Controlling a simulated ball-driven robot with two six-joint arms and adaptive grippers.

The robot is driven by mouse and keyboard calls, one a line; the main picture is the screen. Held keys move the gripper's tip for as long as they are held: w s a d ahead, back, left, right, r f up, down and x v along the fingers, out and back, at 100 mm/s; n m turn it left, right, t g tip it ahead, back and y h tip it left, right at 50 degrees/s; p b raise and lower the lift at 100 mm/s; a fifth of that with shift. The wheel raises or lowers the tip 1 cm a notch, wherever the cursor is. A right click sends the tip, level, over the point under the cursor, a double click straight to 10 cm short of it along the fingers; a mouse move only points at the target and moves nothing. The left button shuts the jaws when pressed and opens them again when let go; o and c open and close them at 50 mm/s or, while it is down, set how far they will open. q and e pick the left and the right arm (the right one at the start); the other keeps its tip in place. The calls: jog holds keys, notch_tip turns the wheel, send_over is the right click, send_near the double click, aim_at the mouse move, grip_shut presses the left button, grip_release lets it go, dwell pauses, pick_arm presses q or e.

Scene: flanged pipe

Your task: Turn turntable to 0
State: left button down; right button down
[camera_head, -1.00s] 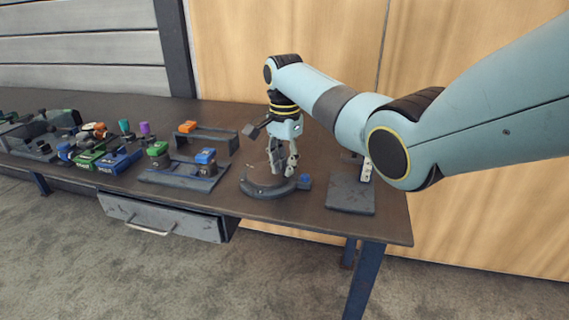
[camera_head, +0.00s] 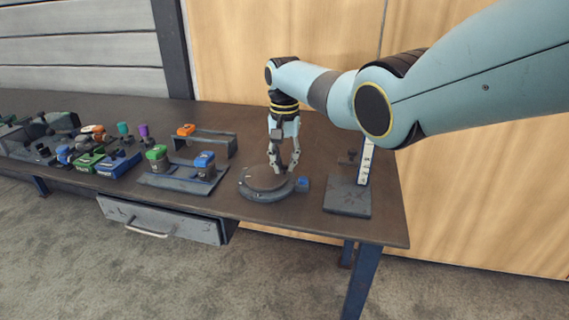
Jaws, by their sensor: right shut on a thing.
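The turntable (camera_head: 258,188) is a round dark disc on a ring-shaped base, near the front of the workbench. A small blue part (camera_head: 303,184) sits at its right edge. My right gripper (camera_head: 284,170) points straight down over the turntable. Its fingers are at the disc's top, toward the back right, and are shut on a part of the turntable that they mostly hide. Any scale marks on the turntable are too small to read. My left gripper is not in view.
A plate with an upright white scale (camera_head: 348,198) stands to the right. A fixture with green and blue knobs (camera_head: 185,177) and a low bridge with an orange block (camera_head: 205,140) stand to the left. An open drawer (camera_head: 160,220) juts out below the bench.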

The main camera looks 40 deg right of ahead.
aim_at(271, 165)
jog(key=n, duration=0.1)
jog(key=w+n+b, duration=0.1)
jog(key=n, duration=0.1)
jog(key=shift+w+d, duration=0.1)
jog(key=shift+d, duration=0.1)
jog(key=n+b, duration=0.1)
jog(key=w+n+b, duration=0.1)
jog(key=n, duration=0.1)
jog(key=shift+w+f+n, duration=0.15)
jog(key=shift+w+n, duration=0.05)
jog(key=shift+n, duration=0.1)
jog(key=n+b, duration=0.1)
jog(key=w+n+b, duration=0.1)
jog(key=n, duration=0.1)
jog(key=shift+w+a+b, duration=0.15)
jog(key=shift+b, duration=0.25)
jog(key=shift+w+a+n+b, duration=0.25)
jog(key=shift+n+b, duration=0.3)
jog(key=shift+n, duration=0.45)
jog(key=shift+w+a+n+b, duration=0.1)
jog(key=shift+w+n+b, duration=0.35)
jog(key=shift+n, duration=0.55)
jog(key=shift+s+r, duration=0.1)
jog(key=shift+r, duration=0.1)
jog(key=c, duration=1.2)
grip_release()
jog(key=shift+c, duration=0.2)
